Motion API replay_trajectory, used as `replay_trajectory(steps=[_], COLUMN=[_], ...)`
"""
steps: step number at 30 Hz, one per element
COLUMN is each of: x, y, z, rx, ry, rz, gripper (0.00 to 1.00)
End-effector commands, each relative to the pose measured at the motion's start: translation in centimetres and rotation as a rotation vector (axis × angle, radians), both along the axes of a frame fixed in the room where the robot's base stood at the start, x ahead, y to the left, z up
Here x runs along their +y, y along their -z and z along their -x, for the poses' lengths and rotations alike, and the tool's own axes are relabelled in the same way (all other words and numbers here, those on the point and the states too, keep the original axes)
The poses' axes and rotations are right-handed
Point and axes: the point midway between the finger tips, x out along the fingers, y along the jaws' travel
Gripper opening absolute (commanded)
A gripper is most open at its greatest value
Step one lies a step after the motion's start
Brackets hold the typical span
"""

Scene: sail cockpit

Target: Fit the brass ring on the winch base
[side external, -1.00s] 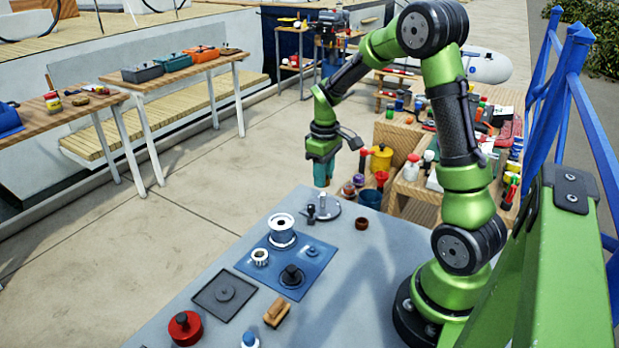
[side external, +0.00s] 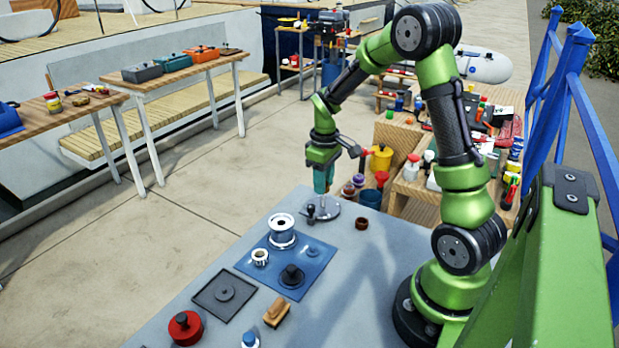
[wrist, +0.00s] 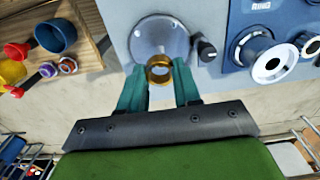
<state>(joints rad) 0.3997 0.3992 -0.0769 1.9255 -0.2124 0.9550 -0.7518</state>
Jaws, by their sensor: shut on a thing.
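My gripper (wrist: 160,92) is shut on the brass ring (wrist: 160,76), which shows between the teal fingertips in the wrist view. The winch base is a round grey metal plate (wrist: 150,36) with a post, on the table. In the wrist view the ring overlaps the plate's near edge; its height above the plate is hard to tell. The ring cannot be made out there.
A dark knob (wrist: 206,49) stands beside the plate. A blue mat (side external: 262,268) holds a white-and-grey drum (side external: 282,232) and smaller parts. A brown ring-like part (side external: 361,223) lies to the right. Cups and bottles stand on the wooden bench (side external: 408,185) behind.

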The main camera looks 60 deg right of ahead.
Motion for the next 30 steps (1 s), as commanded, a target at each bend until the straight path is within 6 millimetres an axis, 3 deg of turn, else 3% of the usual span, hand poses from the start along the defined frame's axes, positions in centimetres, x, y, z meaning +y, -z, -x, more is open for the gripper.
replay_trajectory(steps=[30], x=[0.0], y=[1.5], z=[0.0], rx=[0.0], ry=[-0.001], rz=[0.0], gripper=[0.02])
